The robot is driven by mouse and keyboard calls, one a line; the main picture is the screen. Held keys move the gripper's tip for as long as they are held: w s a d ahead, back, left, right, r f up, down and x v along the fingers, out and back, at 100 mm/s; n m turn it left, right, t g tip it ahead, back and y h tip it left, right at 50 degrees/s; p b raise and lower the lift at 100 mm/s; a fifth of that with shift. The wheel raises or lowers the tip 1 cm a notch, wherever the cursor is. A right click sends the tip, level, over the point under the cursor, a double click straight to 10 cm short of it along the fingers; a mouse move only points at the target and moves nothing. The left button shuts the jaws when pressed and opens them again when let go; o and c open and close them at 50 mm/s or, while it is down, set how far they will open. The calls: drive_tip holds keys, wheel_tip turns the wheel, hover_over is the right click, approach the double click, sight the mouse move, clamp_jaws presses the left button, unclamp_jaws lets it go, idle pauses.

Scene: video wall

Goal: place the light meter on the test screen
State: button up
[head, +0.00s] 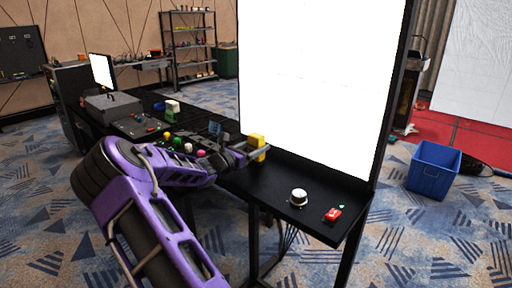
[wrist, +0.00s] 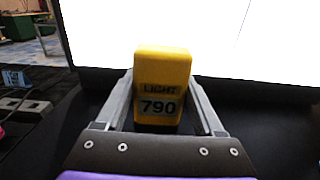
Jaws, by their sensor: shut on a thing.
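The light meter (wrist: 162,78) is a yellow block with a label reading LIGHT 790. It stands between the two fingers of my gripper (wrist: 165,115), which is shut on it. In the head view the yellow meter (head: 257,142) shows at the tip of my purple arm, above the black desk's far edge and close in front of the large white screen. The test screen (head: 318,70) is bright white in a dark frame and fills the top of the wrist view (wrist: 200,30). Whether the meter touches the screen or desk cannot be told.
On the black desk (head: 270,186) are a silver knob (head: 298,197) and a red button (head: 333,215). Several coloured buttons lie left of my gripper. A blue bin (head: 434,168) stands on the floor at right. A small monitor (head: 103,71) stands at far left.

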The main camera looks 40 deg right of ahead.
drive_tip(key=o, duration=1.5)
drive_tip(key=shift+f, duration=0.15)
drive_tip(key=shift+o, duration=0.2)
drive_tip(key=a, duration=0.8)
drive_tip(key=s+a+p, duration=0.1)
drive_tip(key=a, duration=0.3)
